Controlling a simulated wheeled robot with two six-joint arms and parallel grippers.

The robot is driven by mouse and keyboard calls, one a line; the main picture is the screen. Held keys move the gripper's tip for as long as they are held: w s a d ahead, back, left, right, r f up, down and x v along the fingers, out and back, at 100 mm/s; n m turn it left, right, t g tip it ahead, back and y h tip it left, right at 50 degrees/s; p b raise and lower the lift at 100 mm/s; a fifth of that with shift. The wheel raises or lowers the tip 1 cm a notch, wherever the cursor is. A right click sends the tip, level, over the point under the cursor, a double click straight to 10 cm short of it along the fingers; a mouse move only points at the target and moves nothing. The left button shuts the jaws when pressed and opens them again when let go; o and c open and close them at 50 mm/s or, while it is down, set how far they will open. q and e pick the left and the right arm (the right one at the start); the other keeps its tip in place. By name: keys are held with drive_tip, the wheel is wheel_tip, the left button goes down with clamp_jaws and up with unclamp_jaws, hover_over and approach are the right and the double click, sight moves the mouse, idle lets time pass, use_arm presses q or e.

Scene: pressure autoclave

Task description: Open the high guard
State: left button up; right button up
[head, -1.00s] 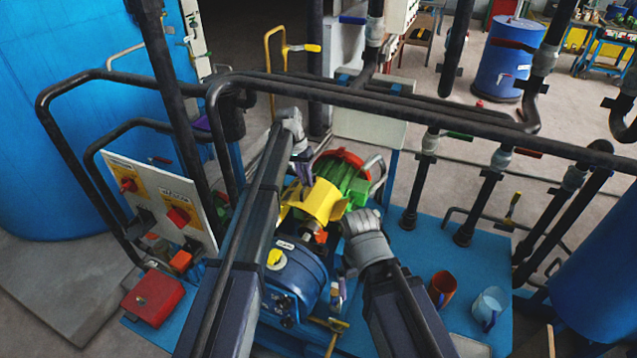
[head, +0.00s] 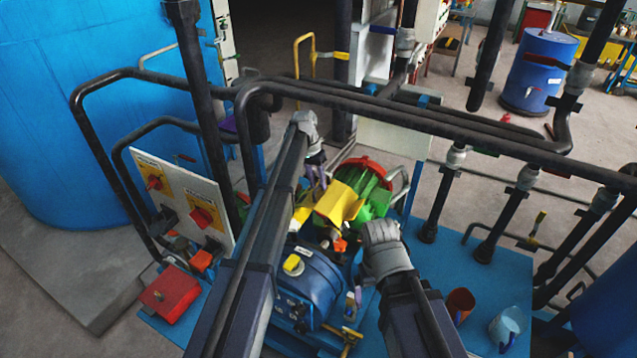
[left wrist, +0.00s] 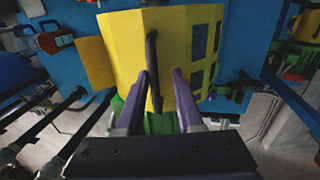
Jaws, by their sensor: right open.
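The yellow high guard (head: 338,203) sits over the shaft between the blue machine housing (head: 312,285) and the green part with a red rim in the head view. In the left wrist view the guard (left wrist: 178,45) fills the upper middle, with dark windows on its right side and a dark upright handle (left wrist: 152,65). My left gripper (head: 316,180) is at the guard's far left side. Its purple fingers (left wrist: 161,76) are apart with the handle between them, nearer the left finger. My right gripper (head: 355,285) is beside the blue housing, its fingers partly hidden; it is open, away from the guard.
Black pipes (head: 400,115) cross above the machine. A switch panel (head: 185,205) and red box (head: 170,292) stand at left. A red-brown mug (head: 459,304) and light-blue mug (head: 507,325) stand on the blue base (head: 470,275) at right.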

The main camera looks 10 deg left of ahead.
use_arm(q)
drive_tip(key=shift+o, duration=0.5)
drive_tip(key=shift+s+d+r, duration=0.1)
drive_tip(key=shift+d, duration=0.1)
use_arm(e)
drive_tip(key=shift+d, duration=0.1)
